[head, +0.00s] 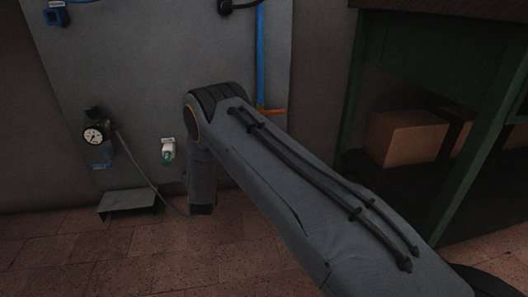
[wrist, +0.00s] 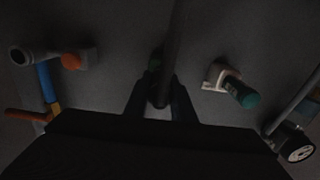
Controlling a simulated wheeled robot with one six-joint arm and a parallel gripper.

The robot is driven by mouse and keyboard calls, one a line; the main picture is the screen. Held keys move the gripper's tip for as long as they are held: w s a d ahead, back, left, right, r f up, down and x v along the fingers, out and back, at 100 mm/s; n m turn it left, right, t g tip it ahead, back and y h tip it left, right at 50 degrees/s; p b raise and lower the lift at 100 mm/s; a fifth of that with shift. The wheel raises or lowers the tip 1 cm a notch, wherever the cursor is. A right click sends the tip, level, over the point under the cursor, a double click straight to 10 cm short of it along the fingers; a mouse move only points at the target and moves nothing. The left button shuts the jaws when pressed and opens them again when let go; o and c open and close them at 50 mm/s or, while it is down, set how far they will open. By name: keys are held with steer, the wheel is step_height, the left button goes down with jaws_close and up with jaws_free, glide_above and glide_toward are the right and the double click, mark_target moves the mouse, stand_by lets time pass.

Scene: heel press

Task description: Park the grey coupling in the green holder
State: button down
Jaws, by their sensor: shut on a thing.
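In the wrist view my gripper (wrist: 160,98) is shut on a dark grey piece, which I take as the grey coupling (wrist: 160,92); a dark hose (wrist: 175,35) runs up from it. In the head view my arm hides the fingers and the coupling.
A pale holder with a teal plug (head: 168,152) is on the wall, also seen in the wrist view (wrist: 240,93). A gauge (head: 94,135) with a hose stands left. A blue pipe (head: 260,55) with an orange handle (head: 272,111) runs right. A blue holder (head: 56,17) is upper left.

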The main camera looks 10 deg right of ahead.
steer(key=shift+w+b, duration=0.65)
steer(key=shift+w, duration=0.55)
steer(key=c, duration=1.4)
jaws_free()
